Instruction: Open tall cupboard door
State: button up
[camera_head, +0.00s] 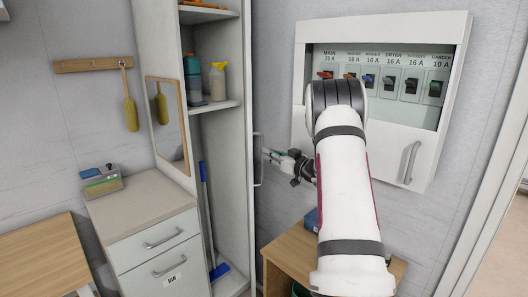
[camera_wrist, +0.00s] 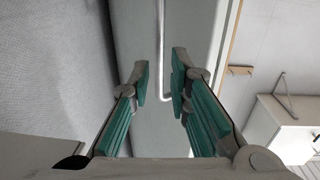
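The tall cupboard (camera_head: 220,122) stands open at the centre-left of the head view, its shelves showing. Its pale door (camera_head: 250,75) is seen nearly edge-on at the cupboard's right, with a bar handle (camera_head: 258,160) on the outer face. My gripper (camera_head: 268,154) points left at this handle. In the wrist view my gripper (camera_wrist: 160,75) has its green-padded fingers apart. The upright metal handle (camera_wrist: 162,45) shows between the fingertips against the door face (camera_wrist: 137,30). I cannot tell whether either finger touches it.
Bottles (camera_head: 193,78) stand on a shelf, and a blue broom (camera_head: 218,270) stands inside below. A drawer unit (camera_head: 150,240) is at left. A breaker box (camera_head: 425,150) hangs on the right wall. A wooden table (camera_head: 285,262) sits below my arm.

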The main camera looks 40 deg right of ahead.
jog(key=s, duration=0.6)
jog(key=shift+s, duration=0.15)
jog(key=shift+a, duration=0.1)
